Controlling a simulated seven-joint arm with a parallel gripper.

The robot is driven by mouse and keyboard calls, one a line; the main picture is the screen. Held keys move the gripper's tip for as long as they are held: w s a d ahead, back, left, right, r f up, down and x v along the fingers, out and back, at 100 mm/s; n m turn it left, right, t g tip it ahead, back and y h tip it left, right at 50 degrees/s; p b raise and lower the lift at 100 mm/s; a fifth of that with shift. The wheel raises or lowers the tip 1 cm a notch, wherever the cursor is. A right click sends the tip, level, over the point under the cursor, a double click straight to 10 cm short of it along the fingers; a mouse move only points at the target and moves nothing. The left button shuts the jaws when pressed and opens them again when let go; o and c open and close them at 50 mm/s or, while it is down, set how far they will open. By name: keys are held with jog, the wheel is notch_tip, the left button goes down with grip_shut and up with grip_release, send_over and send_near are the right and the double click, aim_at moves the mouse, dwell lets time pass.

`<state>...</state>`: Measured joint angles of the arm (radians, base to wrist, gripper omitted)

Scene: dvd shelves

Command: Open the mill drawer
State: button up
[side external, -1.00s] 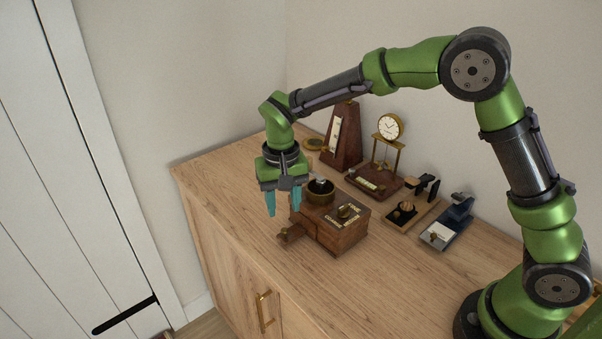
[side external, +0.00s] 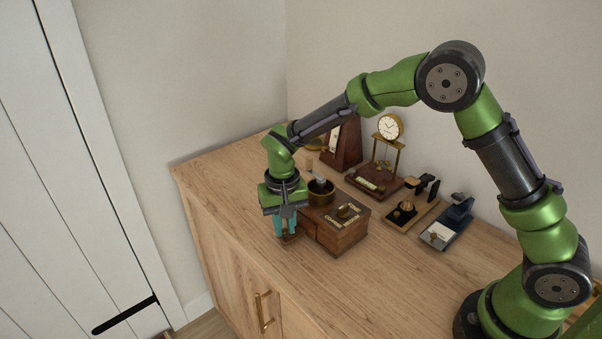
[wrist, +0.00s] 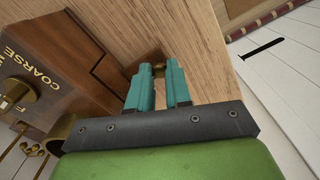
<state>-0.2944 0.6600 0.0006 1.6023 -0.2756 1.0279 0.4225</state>
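The mill (side external: 340,234) is a brown wooden box with a brass bowl and a lettered plate on top. It stands on the wooden cabinet top; its side and COARSE label show at the left of the wrist view (wrist: 98,72). My gripper (side external: 286,234) points down at the mill's left end, its teal fingers drawn close together. In the wrist view a small brass knob (wrist: 158,70) sits between the fingertips, apparently gripped. The drawer front is mostly hidden by my fingers in the side view, so how far the drawer is out is unclear.
Behind the mill stand a metronome (side external: 344,142) and a small brass clock (side external: 389,127). Two small desk pieces stand to the right, one dark (side external: 447,232). The cabinet top (side external: 232,199) is clear left of the mill and in front of it.

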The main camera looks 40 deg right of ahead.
grip_shut()
jog(key=a, duration=0.6)
jog(key=shift+d, duration=0.1)
jog(key=o, duration=0.7)
grip_release()
jog(key=shift+r, duration=0.1)
notch_tip(320, 180, up, 17)
jog(key=shift+f, duration=0.15)
jog(key=shift+w, duration=0.1)
